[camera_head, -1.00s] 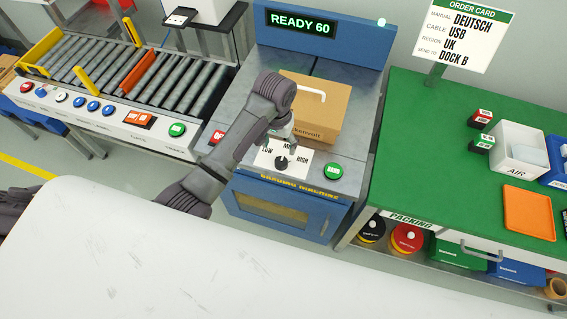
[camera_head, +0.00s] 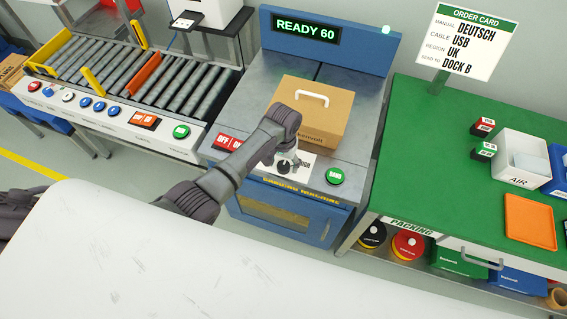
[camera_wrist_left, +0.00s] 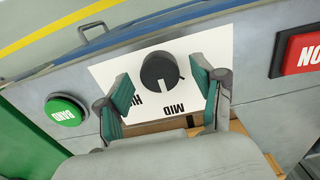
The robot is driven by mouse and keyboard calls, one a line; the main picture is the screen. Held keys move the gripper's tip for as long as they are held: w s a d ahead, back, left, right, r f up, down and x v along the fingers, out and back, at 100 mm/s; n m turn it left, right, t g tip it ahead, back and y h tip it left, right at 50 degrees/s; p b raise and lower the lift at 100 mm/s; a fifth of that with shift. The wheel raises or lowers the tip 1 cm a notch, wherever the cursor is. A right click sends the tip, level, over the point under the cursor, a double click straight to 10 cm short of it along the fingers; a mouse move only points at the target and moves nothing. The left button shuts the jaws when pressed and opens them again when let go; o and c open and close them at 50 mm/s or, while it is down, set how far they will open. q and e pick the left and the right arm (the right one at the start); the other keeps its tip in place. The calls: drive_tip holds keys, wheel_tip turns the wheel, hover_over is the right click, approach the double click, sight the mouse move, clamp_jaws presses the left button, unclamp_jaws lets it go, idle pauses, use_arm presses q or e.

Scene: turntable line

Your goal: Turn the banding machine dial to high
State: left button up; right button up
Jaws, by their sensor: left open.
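The banding machine (camera_head: 232,110) stands in the middle of the head view. Its black dial (camera_wrist_left: 160,71) sits on a white label plate (camera_wrist_left: 205,45); its pale pointer line points toward MID in the left wrist view. HIGH is partly covered by a finger, and LOW is hidden there. My left gripper (camera_head: 288,163) is over the dial in the head view and hides much of it. In the left wrist view its open green-padded fingers (camera_wrist_left: 163,82) stand on either side of the dial, with gaps visible. My right gripper is not in view.
A cardboard box (camera_head: 325,107) lies on the machine behind the dial. A green BAND button (camera_head: 335,176) and red button (camera_head: 229,142) flank the dial. The display (camera_head: 305,28) reads READY 60. A roller conveyor (camera_head: 130,80) is left, a green packing table (camera_head: 430,150) right.

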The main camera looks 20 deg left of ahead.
use_arm(q)
drive_tip(key=shift+f, duration=0.35)
drive_tip(key=c, duration=1.1)
drive_tip(key=shift+c, duration=0.2)
drive_tip(key=shift+r+m, duration=0.1)
drive_tip(key=shift+m, duration=0.2)
drive_tip(key=shift+m+p, duration=1.15)
drive_tip(key=shift+m, duration=0.65)
drive_tip(key=m+p, duration=0.1)
drive_tip(key=m, duration=0.3)
drive_tip(key=shift+m, duration=0.3)
